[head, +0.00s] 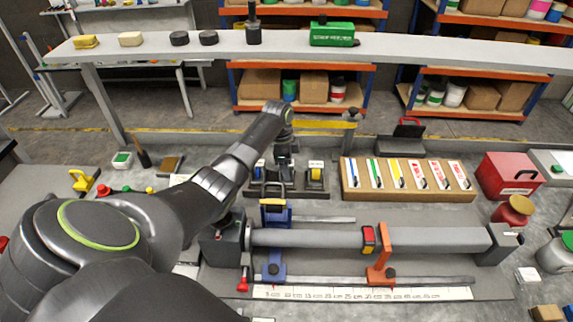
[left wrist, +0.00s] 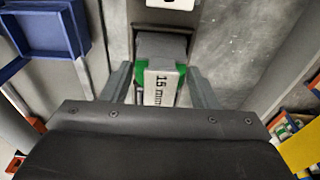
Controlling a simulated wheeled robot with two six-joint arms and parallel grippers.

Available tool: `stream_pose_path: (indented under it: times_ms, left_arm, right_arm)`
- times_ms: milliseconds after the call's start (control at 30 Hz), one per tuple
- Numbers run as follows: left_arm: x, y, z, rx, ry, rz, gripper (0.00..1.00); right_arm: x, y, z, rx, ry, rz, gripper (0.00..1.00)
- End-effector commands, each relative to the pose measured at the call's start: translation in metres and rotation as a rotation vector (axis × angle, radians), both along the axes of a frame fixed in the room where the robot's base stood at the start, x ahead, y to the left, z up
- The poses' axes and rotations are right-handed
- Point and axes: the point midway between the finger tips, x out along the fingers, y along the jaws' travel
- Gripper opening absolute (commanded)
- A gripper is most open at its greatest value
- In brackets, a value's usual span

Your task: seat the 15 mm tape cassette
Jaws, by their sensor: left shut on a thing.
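The 15 mm tape cassette (left wrist: 161,88) has a white face lettered "15 mm" and green sides. In the left wrist view it sits between the two fingers of my left gripper (left wrist: 163,88), which is shut on it. A grey block at its far end lies against a dark recess (left wrist: 162,30). I cannot tell how deep it sits. In the head view my left gripper (head: 284,152) points down over the dark rack behind the roller bench, and the cassette is hidden there. My right gripper is not in view.
In front is a long grey tube (head: 320,237) with a blue clamp (head: 276,218) and an orange clamp (head: 381,258). A red box (head: 508,175) stands at right.

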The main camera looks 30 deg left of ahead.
Motion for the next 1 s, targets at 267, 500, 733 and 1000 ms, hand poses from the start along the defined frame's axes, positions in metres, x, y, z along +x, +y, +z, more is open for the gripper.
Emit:
stream_pose_path:
  times_ms: [267, 500, 733, 1000]
  left_arm:
    - [0.0002, -0.0001, -0.001, 0.0, 0.0, 0.0, 0.3]
    - [0.0002, -0.0001, -0.0034, 0.0, 0.0, 0.0, 0.3]
    - [0.0002, -0.0001, -0.0039, 0.001, -0.001, 0.0, 0.74]
    - [0.0, -0.0002, -0.0043, 0.0, 0.0, 0.0, 0.84]
  right_arm:
    - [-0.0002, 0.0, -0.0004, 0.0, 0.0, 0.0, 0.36]
    - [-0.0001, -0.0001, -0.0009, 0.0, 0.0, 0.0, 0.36]
    - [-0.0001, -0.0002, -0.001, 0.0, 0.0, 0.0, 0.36]
    - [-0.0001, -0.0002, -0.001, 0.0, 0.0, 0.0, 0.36]
